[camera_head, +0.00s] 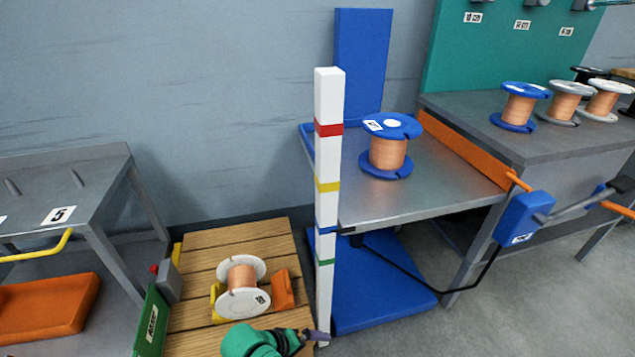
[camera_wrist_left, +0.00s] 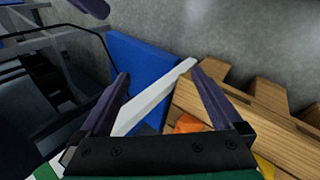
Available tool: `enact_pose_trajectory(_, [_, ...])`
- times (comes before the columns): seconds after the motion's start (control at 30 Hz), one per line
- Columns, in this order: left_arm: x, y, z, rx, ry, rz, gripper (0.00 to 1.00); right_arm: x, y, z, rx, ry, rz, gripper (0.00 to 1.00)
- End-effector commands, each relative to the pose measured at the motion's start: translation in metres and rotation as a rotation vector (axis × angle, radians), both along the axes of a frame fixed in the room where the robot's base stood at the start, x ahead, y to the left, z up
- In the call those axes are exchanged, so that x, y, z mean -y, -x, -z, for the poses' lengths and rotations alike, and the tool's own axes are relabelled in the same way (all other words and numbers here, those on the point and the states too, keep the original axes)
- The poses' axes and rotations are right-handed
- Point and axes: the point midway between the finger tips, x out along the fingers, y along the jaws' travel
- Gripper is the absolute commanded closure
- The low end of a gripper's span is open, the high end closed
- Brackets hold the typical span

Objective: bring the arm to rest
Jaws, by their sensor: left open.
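My left gripper (camera_head: 318,336), with a green wrist and dark purple fingers, is low at the bottom of the head view. One finger overlaps the foot of the white post with coloured bands (camera_head: 328,100). In the left wrist view my gripper (camera_wrist_left: 160,74) is open, its fingers wide apart. The white post (camera_wrist_left: 155,100) shows beyond the gap between them; I see no grip on it. A white spool with copper wire (camera_head: 242,280) lies on its side in a cradle on the wooden pallet (camera_head: 232,238). My right gripper is not in view.
A blue spool (camera_head: 388,150) stands on the steel platform (camera_head: 425,190) right of the post. A blue box with a lever (camera_head: 522,215) sits at the right. A grey table (camera_head: 90,170) and a green panel (camera_head: 150,325) are left. The blue base (camera_head: 370,290) is below the platform.

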Motion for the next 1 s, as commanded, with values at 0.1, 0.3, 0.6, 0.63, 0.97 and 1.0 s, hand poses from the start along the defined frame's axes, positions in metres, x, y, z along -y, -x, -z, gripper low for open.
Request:
enact_pose_trajectory(0.1, [-0.011,0.017,-0.005,0.215,-0.045,0.146,0.0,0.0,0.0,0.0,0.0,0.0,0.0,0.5])
enact_pose_trajectory(0.3, [-0.043,0.035,-0.015,0.507,-0.22,0.331,0.0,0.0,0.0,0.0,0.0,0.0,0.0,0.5])
enact_pose_trajectory(0.6, [-0.088,0.055,-0.026,0.626,-0.462,0.504,0.0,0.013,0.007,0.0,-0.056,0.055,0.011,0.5])
enact_pose_trajectory(0.63, [-0.092,0.057,-0.023,0.61,-0.471,0.51,0.0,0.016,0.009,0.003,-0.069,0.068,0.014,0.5])
enact_pose_trajectory(0.97, [-0.147,0.106,-0.007,0.381,-0.579,0.57,0.0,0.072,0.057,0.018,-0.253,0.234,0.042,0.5])
enact_pose_trajectory(1.0, [-0.158,0.119,-0.009,0.34,-0.594,0.581,0.0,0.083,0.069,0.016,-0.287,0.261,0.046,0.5])
